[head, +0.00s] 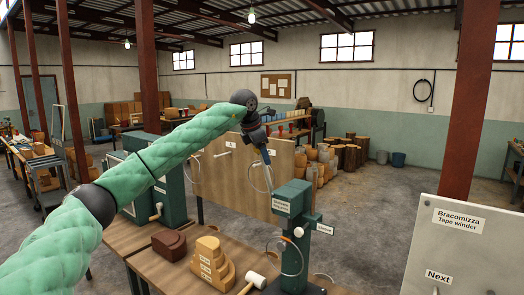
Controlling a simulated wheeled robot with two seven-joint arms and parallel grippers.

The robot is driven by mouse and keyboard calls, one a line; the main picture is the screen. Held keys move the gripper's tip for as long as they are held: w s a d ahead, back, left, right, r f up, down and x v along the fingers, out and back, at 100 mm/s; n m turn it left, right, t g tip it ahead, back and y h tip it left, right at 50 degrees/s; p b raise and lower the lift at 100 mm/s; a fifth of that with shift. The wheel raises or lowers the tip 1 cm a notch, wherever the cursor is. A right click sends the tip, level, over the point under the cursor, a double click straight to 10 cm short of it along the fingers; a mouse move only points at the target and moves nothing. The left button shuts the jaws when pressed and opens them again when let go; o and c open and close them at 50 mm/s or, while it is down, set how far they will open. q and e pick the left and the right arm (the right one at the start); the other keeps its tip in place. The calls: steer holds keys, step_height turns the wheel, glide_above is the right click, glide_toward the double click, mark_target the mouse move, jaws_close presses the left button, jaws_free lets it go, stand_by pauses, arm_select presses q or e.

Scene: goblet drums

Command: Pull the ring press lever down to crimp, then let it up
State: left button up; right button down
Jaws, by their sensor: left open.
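The ring press (292,203) is a teal column machine on the near workbench, with a small white label on its head. A metal ring hangs around the front of its column. A short bar with a pale round knob (298,232) sticks out of its side; I cannot tell surely whether this is the lever. My left gripper (267,157) is at the end of the green-sleeved arm. It is open and empty, pointing down, and appears above and left of the press head, apart from it. My right gripper is out of view.
A mallet (251,282), tan stepped blocks (208,262) and a brown block (169,244) lie on the bench left of the press. A wooden board (225,185) with hanging rings stands behind. A grey tape winder panel (455,255) fills the right.

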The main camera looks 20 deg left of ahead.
arm_select(q)
steer(key=shift+w+d+f, duration=0.1)
steer(key=shift+w+f, duration=0.05)
steer(key=shift+f, duration=0.1)
steer(key=c, duration=1.4)
steer(key=shift+o, duration=0.2)
